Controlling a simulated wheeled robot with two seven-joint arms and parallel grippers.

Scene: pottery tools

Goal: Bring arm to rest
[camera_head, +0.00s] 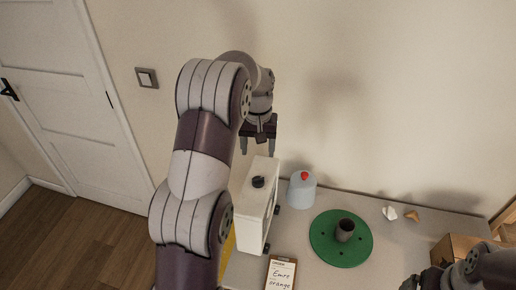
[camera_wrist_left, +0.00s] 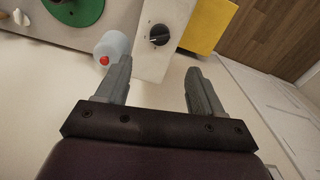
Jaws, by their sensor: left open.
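My left arm rises from the bottom of the head view and bends over the back of the table. My left gripper (camera_head: 258,150) points down just above and behind a white box with a black knob (camera_head: 247,212). Its two fingers are apart with nothing between them. In the left wrist view the open left gripper (camera_wrist_left: 157,82) shows the white box (camera_wrist_left: 152,62) beyond its fingertips. My right arm shows only in part at the bottom right corner of the head view; its fingers are not clear.
A pale blue bottle with a red top (camera_head: 301,190) stands right of the box. A green disc (camera_head: 325,247) bears a dark cup (camera_head: 345,230). A clipboard (camera_head: 281,272) lies in front. Small white and tan pieces and a cardboard box (camera_head: 455,249) are at right.

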